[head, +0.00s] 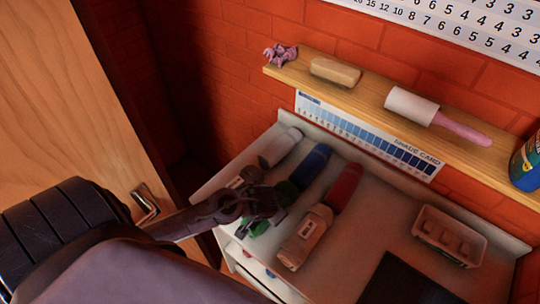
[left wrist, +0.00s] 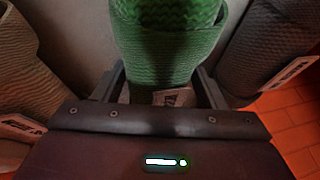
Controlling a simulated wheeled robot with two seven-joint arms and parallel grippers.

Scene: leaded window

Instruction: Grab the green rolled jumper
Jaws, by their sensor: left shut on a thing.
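The green rolled jumper (left wrist: 178,45) is a ribbed green roll that stands between the fingers of my left gripper (left wrist: 165,90) in the left wrist view. A pale printed label shows at its lower end. In the head view my left gripper (head: 264,206) is over the white surface, shut on the jumper. Its dark fingers hide much of the roll, and green parts (head: 287,192) show around them. A blue part (head: 311,163) lies in line beyond the green. My right gripper is not in view.
A pale roll (head: 280,147) lies left of the green one, and a red and beige roll (head: 343,188) lies close on its right. A beige tray (head: 449,236) and a dark flat panel (head: 408,283) are further right. A wooden shelf (head: 370,92) runs behind.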

